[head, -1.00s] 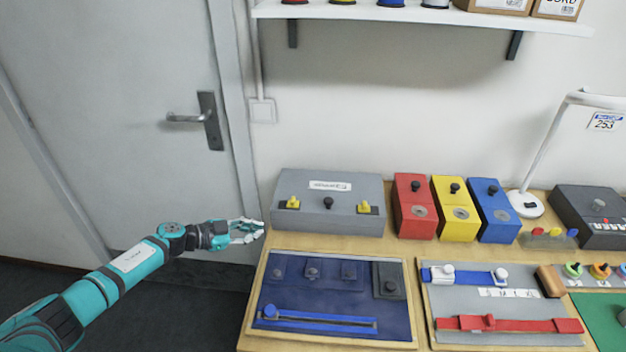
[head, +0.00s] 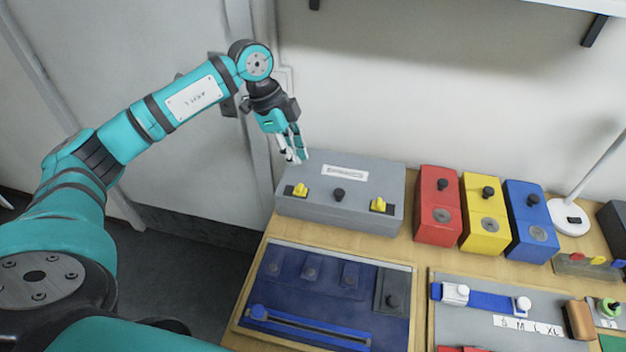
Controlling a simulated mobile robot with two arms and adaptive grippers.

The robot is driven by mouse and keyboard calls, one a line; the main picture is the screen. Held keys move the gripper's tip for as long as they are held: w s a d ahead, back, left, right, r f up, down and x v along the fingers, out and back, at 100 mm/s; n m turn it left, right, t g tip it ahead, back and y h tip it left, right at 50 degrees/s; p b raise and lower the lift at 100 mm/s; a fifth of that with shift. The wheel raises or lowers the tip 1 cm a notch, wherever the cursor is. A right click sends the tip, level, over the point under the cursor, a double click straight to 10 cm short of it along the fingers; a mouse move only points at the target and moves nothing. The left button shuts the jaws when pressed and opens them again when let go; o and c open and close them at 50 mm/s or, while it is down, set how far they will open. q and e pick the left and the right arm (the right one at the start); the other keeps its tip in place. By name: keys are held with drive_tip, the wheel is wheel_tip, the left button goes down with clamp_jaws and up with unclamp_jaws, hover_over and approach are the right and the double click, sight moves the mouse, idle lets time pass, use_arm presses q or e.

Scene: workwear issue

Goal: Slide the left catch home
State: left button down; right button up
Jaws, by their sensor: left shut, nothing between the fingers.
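A grey box (head: 372,175) with a label on its lid stands at the back left of the table. Its left yellow catch (head: 300,190) and right yellow catch (head: 379,205) sit on the front slope, with a black knob (head: 339,194) between them. My left gripper (head: 295,160) points down over the box's back left corner, just behind and above the left catch. It is shut and empty, and appears apart from the catch. I cannot tell its exact gap to the lid. My right gripper is not in view.
Red (head: 437,228), yellow (head: 483,236) and blue (head: 528,245) boxes with black knobs stand right of the grey box. A blue panel with a slider (head: 310,328) lies in front. A white lamp base (head: 569,219) is at the right. A door is behind my arm.

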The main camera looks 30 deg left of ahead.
use_arm(q)
drive_tip(key=p, duration=0.2)
hover_over(300, 189)
drive_tip(key=x, duration=0.4)
drive_tip(key=shift+a+f, duration=0.2)
drive_tip(key=shift+f, duration=0.15)
drive_tip(key=x, duration=0.4)
drive_tip(key=shift+p, duration=0.4)
drive_tip(key=shift+f, duration=0.3)
drive_tip(key=shift+d+f, duration=0.15)
drive_tip(key=shift+f, duration=0.2)
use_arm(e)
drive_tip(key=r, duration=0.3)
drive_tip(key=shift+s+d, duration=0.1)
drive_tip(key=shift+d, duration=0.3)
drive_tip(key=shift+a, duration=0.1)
